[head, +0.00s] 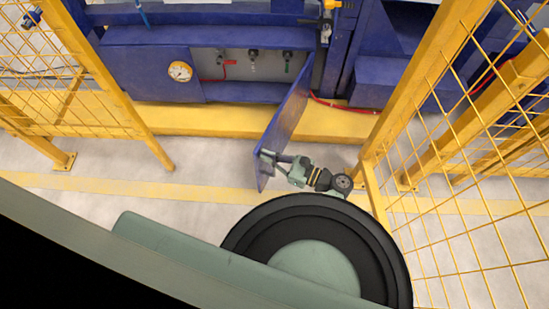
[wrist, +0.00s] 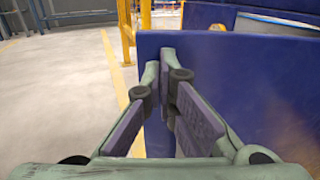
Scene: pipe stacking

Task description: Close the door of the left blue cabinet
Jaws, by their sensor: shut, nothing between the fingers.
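The left blue cabinet (head: 148,72) stands at the back in the head view, with a gauge on its front and valves inside its opening. Its blue door (head: 287,112) is hinged at the right side of the opening and stands open, swung out towards me. My gripper (head: 268,158) is at the free outer end of the door, on its right-hand face. In the wrist view the door (wrist: 255,95) fills the right side, and my gripper (wrist: 163,75) is shut and empty with its fingertips close to the door's edge. I cannot tell whether they touch it.
Yellow mesh fences stand at the left (head: 110,80) and right (head: 440,110) in the head view. A yellow step (head: 195,120) runs along the cabinet's foot. A red hose (head: 340,106) lies right of the door hinge. The floor left of the door is clear.

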